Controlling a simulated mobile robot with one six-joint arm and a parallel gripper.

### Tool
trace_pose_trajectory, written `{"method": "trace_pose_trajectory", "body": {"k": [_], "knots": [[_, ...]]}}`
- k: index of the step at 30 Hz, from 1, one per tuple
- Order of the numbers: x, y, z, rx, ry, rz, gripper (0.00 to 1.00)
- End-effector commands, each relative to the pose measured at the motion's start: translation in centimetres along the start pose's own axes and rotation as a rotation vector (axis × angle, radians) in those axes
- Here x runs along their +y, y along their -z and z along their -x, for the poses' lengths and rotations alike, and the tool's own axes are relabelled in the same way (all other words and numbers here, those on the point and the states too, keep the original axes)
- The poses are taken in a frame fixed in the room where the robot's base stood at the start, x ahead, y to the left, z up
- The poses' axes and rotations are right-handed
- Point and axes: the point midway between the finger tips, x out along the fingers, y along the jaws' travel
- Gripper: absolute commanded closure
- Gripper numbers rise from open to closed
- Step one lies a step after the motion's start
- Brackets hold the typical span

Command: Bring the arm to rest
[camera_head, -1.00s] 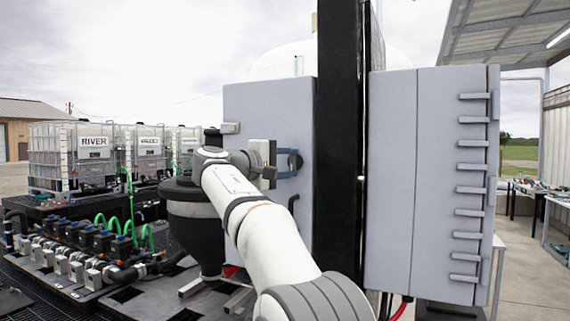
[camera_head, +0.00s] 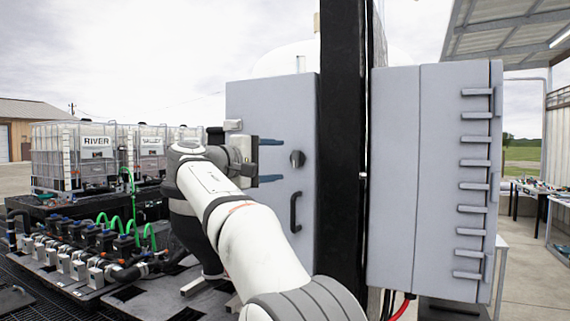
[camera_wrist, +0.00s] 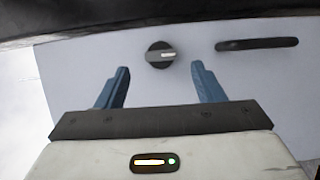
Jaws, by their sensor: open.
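My gripper (camera_head: 271,161) is at the end of my white arm, in front of the left grey cabinet door (camera_head: 258,100). Its two blue fingers stand apart with nothing between them. A black rotary knob (camera_head: 297,159) sits on the door to the right of the fingertips, and a black handle (camera_head: 295,212) is below it. In the wrist view my gripper (camera_wrist: 160,78) is open, and the knob (camera_wrist: 160,55) lies beyond the gap between the fingertips, apart from them. The handle (camera_wrist: 257,44) is to the right there.
A black post (camera_head: 343,150) stands right of the door, beside a second grey cabinet (camera_head: 395,180). Pumps and valves with green hoses (camera_head: 150,236) fill the lower left. White caged totes (camera_head: 87,153) stand behind them.

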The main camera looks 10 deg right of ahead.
Motion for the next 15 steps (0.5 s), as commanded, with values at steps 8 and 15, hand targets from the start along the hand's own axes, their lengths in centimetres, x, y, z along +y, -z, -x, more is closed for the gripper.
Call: {"method": "trace_pose_trajectory", "body": {"k": [8,15], "knots": [[0.0,0.0,2.3,-0.001,-0.001,0.000,0.38],[0.0,0.0,2.3,-0.001,0.000,0.000,0.38]]}}
